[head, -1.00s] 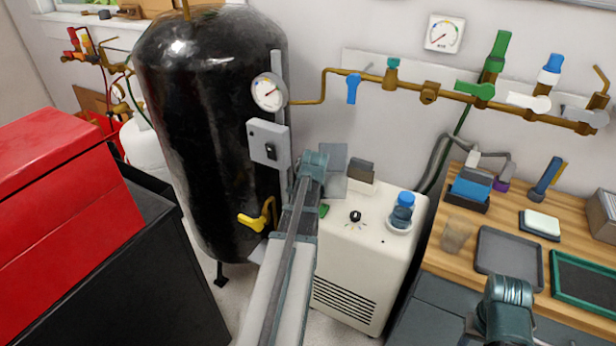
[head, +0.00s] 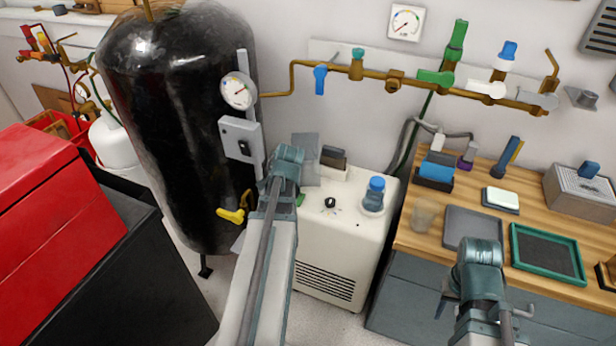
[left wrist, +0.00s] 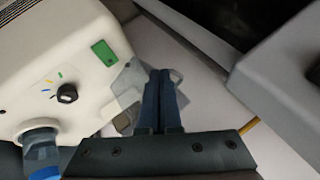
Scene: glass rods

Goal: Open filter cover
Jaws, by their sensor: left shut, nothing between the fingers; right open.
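I cannot surely pick out a filter cover. The cream floor unit (head: 335,260) has a black knob (head: 330,203), a green patch (left wrist: 104,52) and a blue-capped bowl (head: 374,197) on top. A flat grey plate (head: 309,165) stands upright at its back edge. In the left wrist view a grey plate (left wrist: 128,82) lies just left of my left gripper (left wrist: 163,76). That gripper is shut and empty, its fingers together beside the unit's edge; I cannot tell whether they touch the plate. In the head view its fingertips are hidden. My right gripper (head: 480,302) is open and empty before the bench.
A black tank (head: 175,120) with a grey switch box (head: 241,139) and yellow valve (head: 231,215) stands left of the unit. A wooden bench (head: 410,238) with trays is at right. Brass pipework (head: 420,88) runs along the wall. A red box (head: 50,205) is at far left.

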